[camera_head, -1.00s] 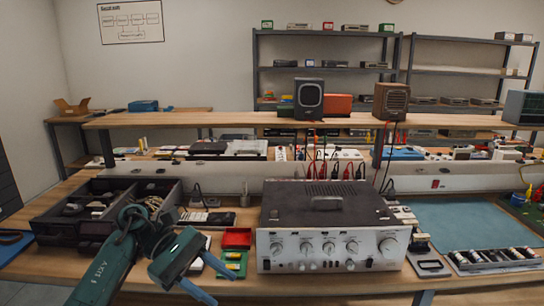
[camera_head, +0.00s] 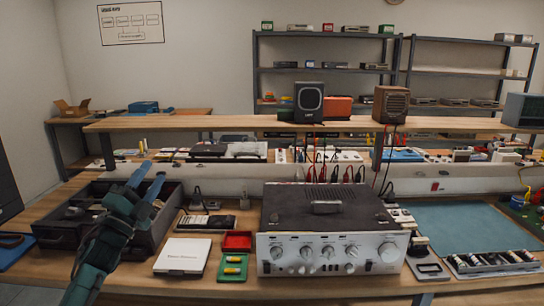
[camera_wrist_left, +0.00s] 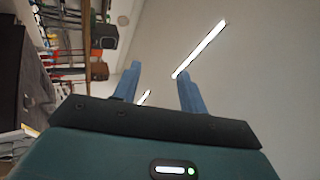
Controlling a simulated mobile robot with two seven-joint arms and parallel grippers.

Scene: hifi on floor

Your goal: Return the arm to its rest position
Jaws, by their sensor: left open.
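My left gripper (camera_head: 145,184) is at the left of the head view, raised in front of the black divided tray. Its two blue fingers are apart, point up and hold nothing. In the left wrist view the open fingers (camera_wrist_left: 158,85) point toward the bare wall and ceiling lights, with nothing between them. My left forearm comes up from the lower left and hides part of the tray. My right gripper is in neither view.
The black tray (camera_head: 170,232) stands behind the arm. A white box (camera_head: 183,256), red bin (camera_head: 237,240), green bin (camera_head: 233,267) and silver amplifier (camera_head: 330,252) stand to the right. A raised shelf (camera_head: 230,123) crosses behind. A blue mat (camera_head: 455,228) lies at right.

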